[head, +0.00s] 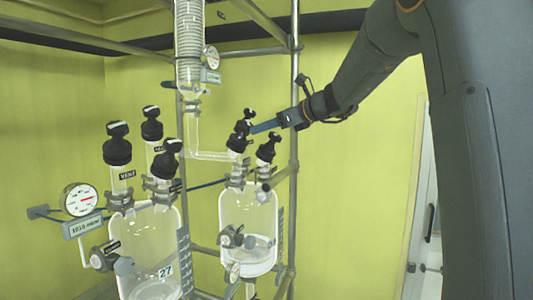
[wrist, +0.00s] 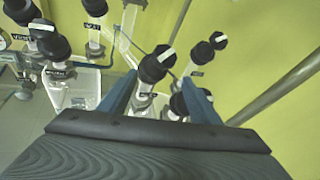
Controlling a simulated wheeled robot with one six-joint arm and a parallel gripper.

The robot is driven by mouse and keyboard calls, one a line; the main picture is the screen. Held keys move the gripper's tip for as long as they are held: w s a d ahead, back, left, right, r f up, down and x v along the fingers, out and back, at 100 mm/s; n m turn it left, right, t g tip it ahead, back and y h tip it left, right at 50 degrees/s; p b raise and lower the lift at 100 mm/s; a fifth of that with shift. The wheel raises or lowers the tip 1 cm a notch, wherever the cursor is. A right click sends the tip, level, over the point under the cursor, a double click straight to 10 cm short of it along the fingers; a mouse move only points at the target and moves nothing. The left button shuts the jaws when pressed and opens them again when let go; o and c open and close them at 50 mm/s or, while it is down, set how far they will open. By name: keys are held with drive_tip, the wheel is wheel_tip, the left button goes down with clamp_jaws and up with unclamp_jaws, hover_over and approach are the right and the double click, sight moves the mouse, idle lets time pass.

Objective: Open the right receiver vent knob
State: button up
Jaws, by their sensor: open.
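The right receiver (head: 236,212) is a clear glass vessel with black knobs on its necks and some liquid inside. My gripper (head: 254,129) reaches in from the right, its blue fingers close to the upper black knob (head: 239,141). In the wrist view my gripper (wrist: 159,78) is open, and a black knob (wrist: 155,66) with a white mark shows between the fingertips, with no clear contact. Another marked knob (wrist: 201,52) stands beyond the right finger. A third is partly hidden behind that finger. The receiver labels are too small to read, so I cannot tell which knob is the vent.
A larger reactor (head: 150,235) marked 27 stands left, with several black knobs, one labelled VENT. A pressure gauge (head: 80,199) is at far left. A metal post (head: 294,100) rises just right of the receiver. A coiled glass condenser (head: 189,45) hangs above.

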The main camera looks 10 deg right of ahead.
drive_tip(key=s+a+f+n+g, duration=0.1)
drive_tip(key=s+f+n+g, duration=0.1)
drive_tip(key=f, duration=0.5)
drive_tip(key=shift+s+a+f+h+b, duration=0.15)
drive_tip(key=shift+s+a+h+b, duration=0.2)
drive_tip(key=shift+s, duration=0.4)
